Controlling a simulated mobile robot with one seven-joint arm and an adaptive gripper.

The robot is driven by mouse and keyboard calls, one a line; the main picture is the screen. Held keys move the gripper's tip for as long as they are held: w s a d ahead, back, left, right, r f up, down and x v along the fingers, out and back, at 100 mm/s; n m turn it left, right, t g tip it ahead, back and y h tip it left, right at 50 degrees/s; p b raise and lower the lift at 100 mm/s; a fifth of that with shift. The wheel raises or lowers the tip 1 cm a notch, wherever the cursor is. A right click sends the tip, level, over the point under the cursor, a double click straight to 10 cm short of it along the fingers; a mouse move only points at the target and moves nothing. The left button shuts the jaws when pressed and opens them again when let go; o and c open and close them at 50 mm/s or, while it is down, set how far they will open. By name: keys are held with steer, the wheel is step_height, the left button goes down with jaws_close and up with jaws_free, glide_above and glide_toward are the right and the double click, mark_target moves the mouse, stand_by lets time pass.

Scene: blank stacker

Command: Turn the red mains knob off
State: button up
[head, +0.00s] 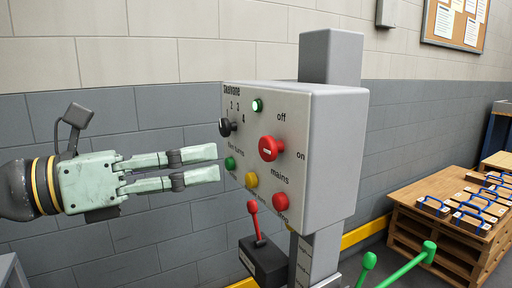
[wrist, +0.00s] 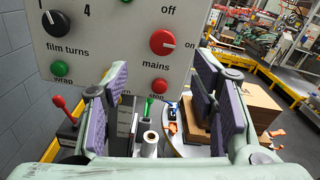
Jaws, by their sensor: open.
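The red mains knob (head: 268,148) is on the front of the grey control box, between the labels "off" above and "on" at its right. In the wrist view the knob (wrist: 163,42) shows above and between my fingers, and its white mark points right, toward "on". My gripper (head: 217,163) is open and empty, its two fingers apart. It points at the panel from the left in the head view, apart from the knob. In the wrist view my gripper (wrist: 160,82) frames the area below the "mains" label. Nothing hides the knob.
A black film turns knob (head: 227,127), a green wrap button (head: 230,163), a yellow button (head: 251,180) and a red stop button (head: 281,202) share the panel. A red-handled lever (head: 254,220) stands below. A pallet stack (head: 440,225) is at right.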

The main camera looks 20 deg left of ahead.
mark_target(264, 148)
steer(key=p+x, duration=0.2)
steer(key=x, duration=0.8)
steer(key=shift+d+r, duration=0.1)
steer(key=shift+d, duration=0.15)
steer(key=shift+c, duration=0.6)
steer(key=c, duration=1.1)
steer(key=shift+o, duration=0.2)
